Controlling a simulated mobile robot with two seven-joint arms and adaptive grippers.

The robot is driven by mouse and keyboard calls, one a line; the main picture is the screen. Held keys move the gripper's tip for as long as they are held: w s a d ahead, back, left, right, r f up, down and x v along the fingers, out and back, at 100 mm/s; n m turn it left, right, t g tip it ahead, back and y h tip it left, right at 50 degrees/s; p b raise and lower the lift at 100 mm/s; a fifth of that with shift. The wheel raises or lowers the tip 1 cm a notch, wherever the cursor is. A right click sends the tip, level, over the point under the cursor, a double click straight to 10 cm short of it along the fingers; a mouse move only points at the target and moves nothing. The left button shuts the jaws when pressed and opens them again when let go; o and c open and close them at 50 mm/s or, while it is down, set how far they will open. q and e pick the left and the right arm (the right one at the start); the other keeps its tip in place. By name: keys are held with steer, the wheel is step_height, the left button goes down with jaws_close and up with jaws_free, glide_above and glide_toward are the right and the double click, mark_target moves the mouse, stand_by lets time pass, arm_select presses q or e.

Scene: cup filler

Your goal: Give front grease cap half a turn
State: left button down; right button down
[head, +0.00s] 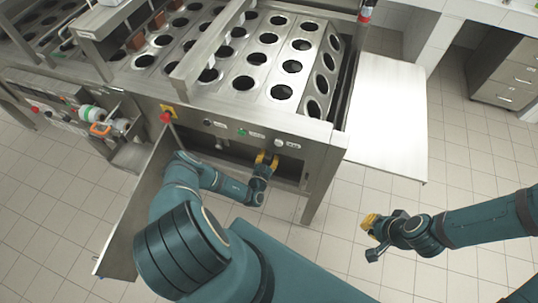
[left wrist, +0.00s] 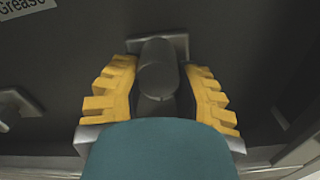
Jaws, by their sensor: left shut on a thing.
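The front grease cap (left wrist: 157,75) is a dark grey rounded piece in front of a small flat plate, seen in the left wrist view. My left gripper (left wrist: 159,92) has its yellow ribbed fingers on both sides of it and is shut on it. In the head view my left gripper (head: 267,160) reaches into the recess under the machine's front panel, and its fingers and wrist hide the cap. My right gripper (head: 370,232) hangs over the floor at the right, apart from the machine; its finger gap is not clear.
A label reading "Grease" (left wrist: 28,7) is at the upper left of the left wrist view. The open panel door (head: 140,212) stands left of my left arm. A metal side plate (head: 385,115) juts out at the right. The tiled floor (head: 330,215) between my arms is clear.

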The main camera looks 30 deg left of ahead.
arm_select(q)
steer(key=shift+s+f+m, duration=0.15)
steer(key=shift+f+m, duration=0.1)
steer(key=shift+m, duration=0.15)
steer(key=c, duration=0.7)
jaws_free()
steer(key=shift+o, duration=0.5)
steer(key=shift+r, duration=0.1)
steer(key=v, duration=1.1)
steer(key=shift+s+d, duration=0.2)
steer(key=shift+s, duration=0.2)
steer(key=shift+w, duration=0.1)
